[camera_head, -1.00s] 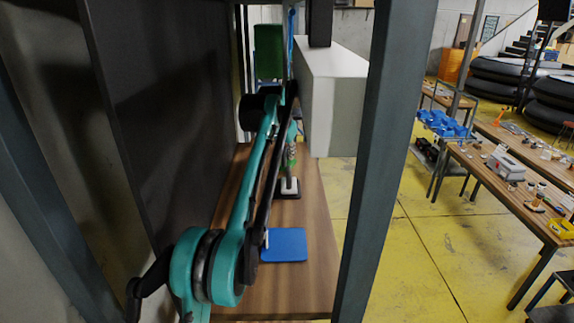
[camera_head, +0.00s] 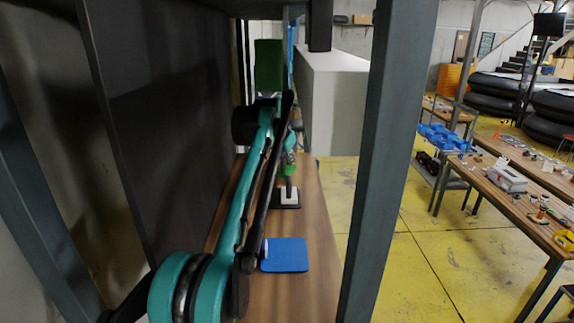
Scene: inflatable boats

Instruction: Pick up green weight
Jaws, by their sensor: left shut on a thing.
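A small bright green weight (camera_head: 288,170) is at the far part of the wooden table, just above a grey post on a square base. My left arm reaches in from the lower left, and my left gripper (camera_head: 289,155) is at its far end, at the green weight. The gripper is shut on it; its fingers are small and partly hidden by the arm. I cannot tell whether the weight touches the post. My right gripper is out of view.
The post's square base (camera_head: 287,198) and a blue mat (camera_head: 286,255) rest on the wooden table (camera_head: 315,230). A dark panel (camera_head: 160,130) bounds the left, and a grey upright (camera_head: 385,150) the right. A large pale box (camera_head: 335,100) stands behind the table.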

